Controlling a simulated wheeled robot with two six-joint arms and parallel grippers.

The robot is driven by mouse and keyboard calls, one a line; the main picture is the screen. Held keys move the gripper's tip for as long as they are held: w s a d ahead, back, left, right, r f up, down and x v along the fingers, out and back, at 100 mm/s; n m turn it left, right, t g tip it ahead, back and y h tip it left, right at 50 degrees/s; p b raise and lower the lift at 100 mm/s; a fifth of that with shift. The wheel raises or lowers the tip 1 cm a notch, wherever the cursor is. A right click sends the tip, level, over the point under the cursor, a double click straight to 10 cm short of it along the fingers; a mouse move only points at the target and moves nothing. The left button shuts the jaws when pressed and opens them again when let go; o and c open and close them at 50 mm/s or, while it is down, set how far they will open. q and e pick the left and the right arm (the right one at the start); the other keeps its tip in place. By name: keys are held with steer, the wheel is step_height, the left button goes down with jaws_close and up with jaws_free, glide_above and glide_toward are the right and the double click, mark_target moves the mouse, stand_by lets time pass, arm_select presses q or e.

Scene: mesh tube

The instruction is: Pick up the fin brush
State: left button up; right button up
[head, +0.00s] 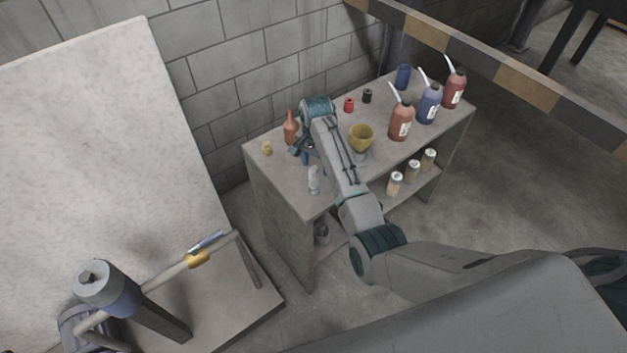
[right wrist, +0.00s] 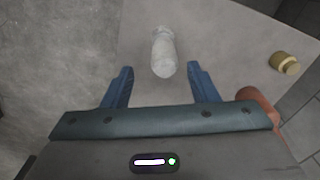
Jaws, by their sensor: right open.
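I cannot tell for sure which thing is the fin brush. A pale, bottle-like piece (head: 313,180) is on the shelf top near its front edge. In the right wrist view this pale piece (right wrist: 163,52) lies ahead of the jaws, centred between the two blue fingers. A slim blue-and-grey piece (head: 207,242) rests by the pipe at the left; it may be a brush. My right gripper (head: 304,152) is over the left part of the shelf top. It is open and empty in the right wrist view (right wrist: 160,78). My left gripper is not in view.
The grey shelf (head: 277,167) also holds an orange bottle (head: 291,130) and a small yellow jar (head: 267,148) close to my right gripper. A yellow cup (head: 361,137) and several spouted bottles stand farther right. A striped beam (head: 450,51) crosses behind.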

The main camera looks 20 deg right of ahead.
mark_target(314, 175)
steer(key=shift+w+a+f+p, duration=0.15)
steer(key=shift+f+p, duration=0.25)
steer(key=shift+f, duration=0.5)
step_height(314, 175, down, 3)
steer(key=shift+a+f+p, duration=0.1)
steer(key=shift+f+p, duration=0.1)
steer(key=shift+p, duration=0.3)
steer(key=shift+f, duration=0.4)
steer(key=shift+c, duration=0.8)
steer(key=c, duration=0.7)
steer(key=shift+c, duration=1)
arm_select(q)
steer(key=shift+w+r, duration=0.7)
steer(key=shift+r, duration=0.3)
